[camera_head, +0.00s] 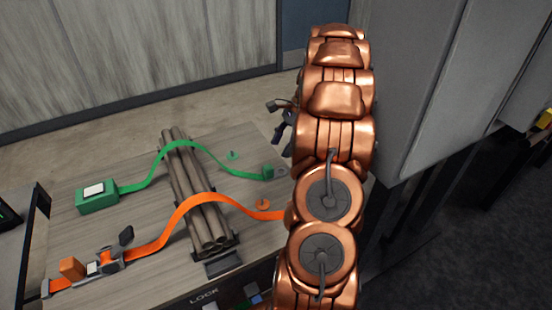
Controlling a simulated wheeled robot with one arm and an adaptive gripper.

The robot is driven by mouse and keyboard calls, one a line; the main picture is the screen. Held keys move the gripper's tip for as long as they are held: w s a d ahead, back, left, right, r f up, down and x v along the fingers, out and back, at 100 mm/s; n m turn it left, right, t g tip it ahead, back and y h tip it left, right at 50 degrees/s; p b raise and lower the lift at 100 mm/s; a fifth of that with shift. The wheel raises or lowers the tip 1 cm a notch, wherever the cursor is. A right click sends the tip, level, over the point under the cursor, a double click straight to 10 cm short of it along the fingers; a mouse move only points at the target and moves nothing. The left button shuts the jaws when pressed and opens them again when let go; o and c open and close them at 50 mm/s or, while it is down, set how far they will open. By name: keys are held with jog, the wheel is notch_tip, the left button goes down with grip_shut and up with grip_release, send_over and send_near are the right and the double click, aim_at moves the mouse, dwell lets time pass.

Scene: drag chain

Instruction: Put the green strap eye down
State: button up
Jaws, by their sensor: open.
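The green strap (187,145) runs from a green box (97,197) with a white top, arches over a bundle of brown pipes, and comes down on the right. Its eye end, a small green block (267,171), is low over or on the board; I cannot tell if it touches. A green peg (232,155) stands a little up and left of it. My gripper (275,121) is dark and partly hidden behind my copper arm. It is open, above and slightly right of the strap end in the picture, with no strap visible between its fingers.
An orange strap (190,203) also arches over the pipes (207,212), its right end partly hidden by my arm. An orange peg (262,204) is beside it. A grey cabinet (415,80) stands close on the right.

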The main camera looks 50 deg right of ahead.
jog(key=shift+v, duration=1.05)
jog(key=s+a+r+n+g+h, duration=0.1)
jog(key=s+a+r+n, duration=0.3)
jog(key=a, duration=0.8)
jog(key=w+a+r+n+g+h, duration=0.15)
jog(key=a+n, duration=0.35)
jog(key=a, duration=0.6)
jog(key=s+a+f+n+h, duration=0.1)
jog(key=s+a+n, duration=0.5)
jog(key=s, duration=0.4)
jog(key=s+a+f+n+g+h, duration=0.1)
jog(key=s+a+n, duration=0.5)
jog(key=s, duration=0.4)
jog(key=shift+a+n+h, duration=0.35)
jog(key=shift+a+n, duration=0.05)
jog(key=shift+a, duration=0.35)
notch_tip(320, 180, up, 4)
jog(key=p, duration=0.4)
